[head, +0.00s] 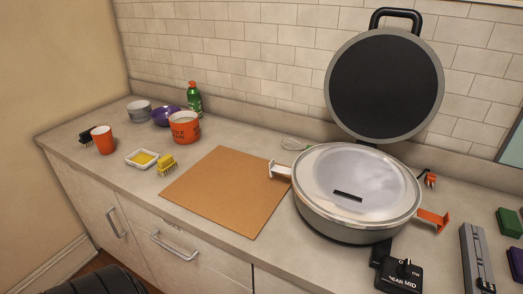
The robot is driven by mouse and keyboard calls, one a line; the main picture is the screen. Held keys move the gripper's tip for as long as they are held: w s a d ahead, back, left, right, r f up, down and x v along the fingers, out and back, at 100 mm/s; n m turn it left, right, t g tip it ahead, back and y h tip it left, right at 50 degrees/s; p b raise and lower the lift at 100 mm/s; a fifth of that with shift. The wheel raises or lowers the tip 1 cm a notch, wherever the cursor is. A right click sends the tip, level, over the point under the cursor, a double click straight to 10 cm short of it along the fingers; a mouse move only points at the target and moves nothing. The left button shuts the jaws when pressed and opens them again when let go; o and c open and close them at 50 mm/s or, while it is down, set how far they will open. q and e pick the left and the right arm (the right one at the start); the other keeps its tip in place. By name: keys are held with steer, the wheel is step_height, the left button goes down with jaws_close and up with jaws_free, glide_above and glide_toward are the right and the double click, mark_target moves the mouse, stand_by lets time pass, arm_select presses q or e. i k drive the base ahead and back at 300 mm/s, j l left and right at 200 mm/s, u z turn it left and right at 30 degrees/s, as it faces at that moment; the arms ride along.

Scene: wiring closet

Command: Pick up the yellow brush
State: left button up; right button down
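The yellow brush (166,164) lies on the countertop in the left half of the head view. It sits just right of a small white dish (131,160) that holds a flat yellow piece (144,158). The brush is left of a brown board (225,190), close to the board's left corner. Nothing covers it from this view. Neither of my grippers is in view.
An orange pot (184,127), orange cup (103,140), dark brush-like item (87,135), purple bowl (166,116), grey bowl (139,111) and green bottle (194,99) stand around it. A large lidded pan (325,208) is at right. The counter's front edge (150,195) is near.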

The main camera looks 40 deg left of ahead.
mark_target(167, 165)
steer(key=u, duration=2)
